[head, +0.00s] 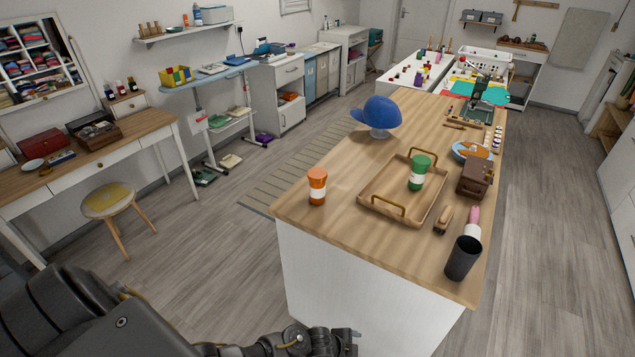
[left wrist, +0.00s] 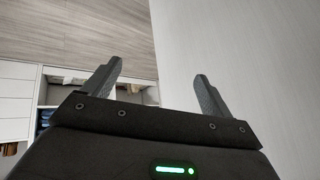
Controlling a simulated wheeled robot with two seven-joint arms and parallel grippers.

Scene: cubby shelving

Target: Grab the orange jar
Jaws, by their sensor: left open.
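The orange jar (head: 317,186) stands upright on the wooden worktop, near its front left corner, with a pale label band around it. My left gripper (head: 345,340) is at the bottom of the head view, in front of the island's white end panel, lower than the worktop and apart from the jar. In the left wrist view my left gripper (left wrist: 158,85) has its two fingers spread with nothing between them. The jar does not show in the left wrist view. My right gripper is in neither view.
On the worktop (head: 330,222), a wooden tray (head: 378,199) holding a green jar (head: 418,172) lies right of the orange jar. A blue cap (head: 377,114) on a stand is behind. The worktop around the orange jar is clear.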

